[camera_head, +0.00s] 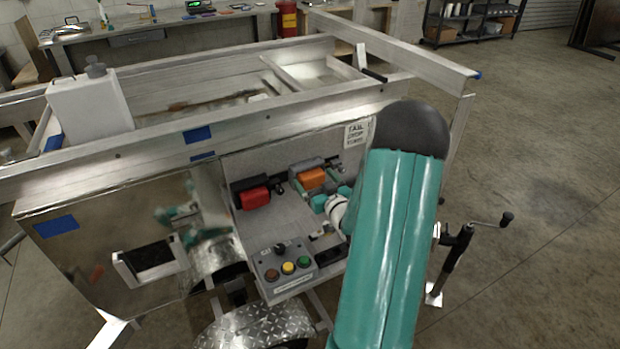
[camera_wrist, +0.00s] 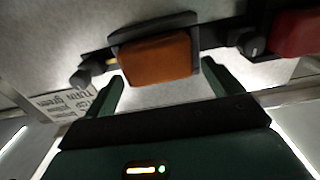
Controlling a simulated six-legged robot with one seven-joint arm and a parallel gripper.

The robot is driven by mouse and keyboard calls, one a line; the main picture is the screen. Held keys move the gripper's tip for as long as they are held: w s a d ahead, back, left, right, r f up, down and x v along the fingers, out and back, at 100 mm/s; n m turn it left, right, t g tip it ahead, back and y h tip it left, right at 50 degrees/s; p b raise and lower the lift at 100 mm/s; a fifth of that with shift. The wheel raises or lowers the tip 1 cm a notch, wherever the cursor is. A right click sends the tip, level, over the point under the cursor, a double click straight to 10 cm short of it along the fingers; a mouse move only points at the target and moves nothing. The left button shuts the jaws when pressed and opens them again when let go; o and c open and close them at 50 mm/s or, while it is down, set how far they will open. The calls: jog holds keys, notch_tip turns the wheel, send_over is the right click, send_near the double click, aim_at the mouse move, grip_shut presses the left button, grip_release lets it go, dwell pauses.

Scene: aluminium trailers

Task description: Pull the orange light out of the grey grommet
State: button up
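The orange light (camera_head: 312,179) is a rectangular block on the side panel of the trailer, right of a red light. In the wrist view the orange light (camera_wrist: 155,64) sits at upper centre, with its dark grey grommet (camera_wrist: 152,27) showing along its far edge and right side. My gripper (camera_head: 320,191) is at the light in the head view. In the wrist view my gripper (camera_wrist: 161,74) is open, one finger towards each side of the light, with gaps visible. Whether the fingertips overlap its sides in depth is hard to tell. The arm hides part of the panel.
The red light (camera_head: 255,197) is to the left; it also shows in the wrist view (camera_wrist: 298,33), beside a dark knob (camera_wrist: 252,43). A grey button box (camera_head: 286,270) stands out below. A printed label (camera_head: 356,134) is above right. The trailer's top rail (camera_head: 270,112) runs above the panel.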

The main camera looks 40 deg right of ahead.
aim_at(315, 179)
jog(key=c, duration=0.9)
jog(key=shift+s, duration=0.15)
jog(key=shift+s+a, duration=0.15)
jog(key=shift+s, duration=0.2)
jog(key=shift+v, duration=1.85)
jog(key=shift+v, duration=2.9)
